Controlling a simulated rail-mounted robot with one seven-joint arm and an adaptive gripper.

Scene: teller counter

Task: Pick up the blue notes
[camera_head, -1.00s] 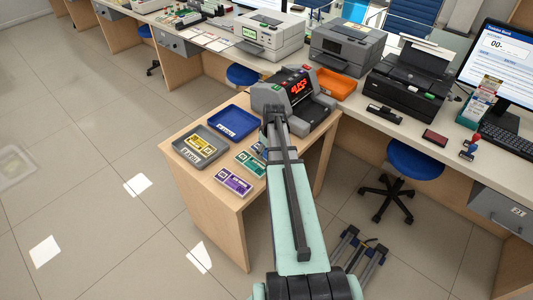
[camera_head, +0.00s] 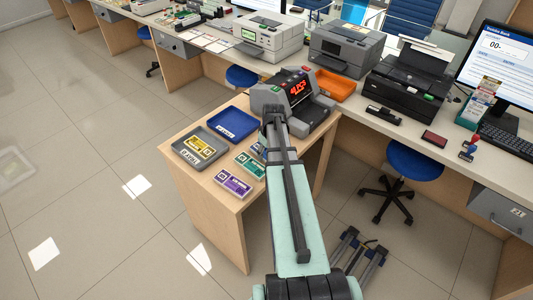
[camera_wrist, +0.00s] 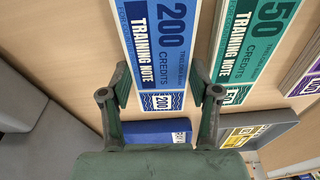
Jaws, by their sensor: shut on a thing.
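The blue notes (camera_wrist: 160,45), a stack printed "200 credits training note", lie between my gripper's two fingers in the wrist view. My gripper (camera_wrist: 162,88) is shut on the blue notes, with one finger at each long side near their lower end. Whether the notes are clear of the table cannot be told. In the head view my arm hides the gripper's fingertips and most of the blue notes.
Green notes (camera_wrist: 250,45) lie right of the blue ones in the wrist view. Purple notes (camera_head: 233,183), a blue tray (camera_head: 232,124) and a grey tray (camera_head: 184,157) holding yellow notes (camera_head: 200,145) are on the side table. A counting machine (camera_head: 270,102) stands behind.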

